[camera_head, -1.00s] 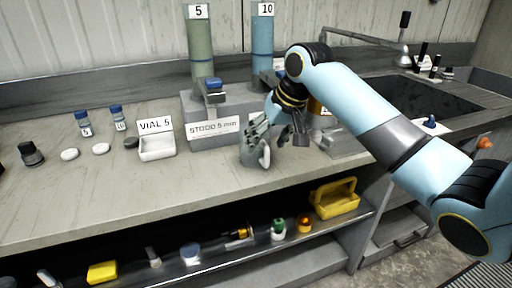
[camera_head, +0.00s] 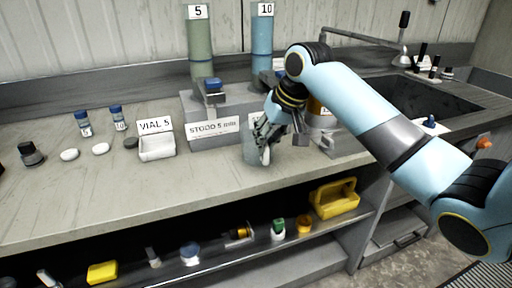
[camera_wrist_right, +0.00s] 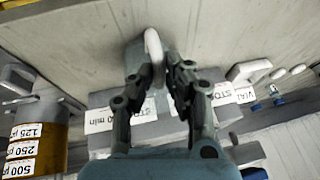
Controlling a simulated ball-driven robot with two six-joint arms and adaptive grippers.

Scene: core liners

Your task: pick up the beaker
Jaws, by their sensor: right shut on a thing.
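The beaker (camera_head: 251,150) is a grey-green, see-through cup with a pale handle, standing on the counter in front of the grey block with the "STOOD 5 min" label. My right gripper (camera_head: 264,133) reaches down to it from the upper right. In the right wrist view the beaker (camera_wrist_right: 134,52) with its white handle lies between the fingers of the right gripper (camera_wrist_right: 160,80), which are closed on it. The fingers hide part of the beaker. I cannot tell whether its base still touches the counter. My left gripper is not in view.
Tall tubes marked 5 (camera_head: 200,50) and 10 (camera_head: 262,45) stand behind. A white "VIAL 5" tray (camera_head: 157,148) is to the left, with small vials and pebbles beyond. An amber bottle with volume labels (camera_wrist_right: 35,140) shows in the wrist view. The front left counter is clear.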

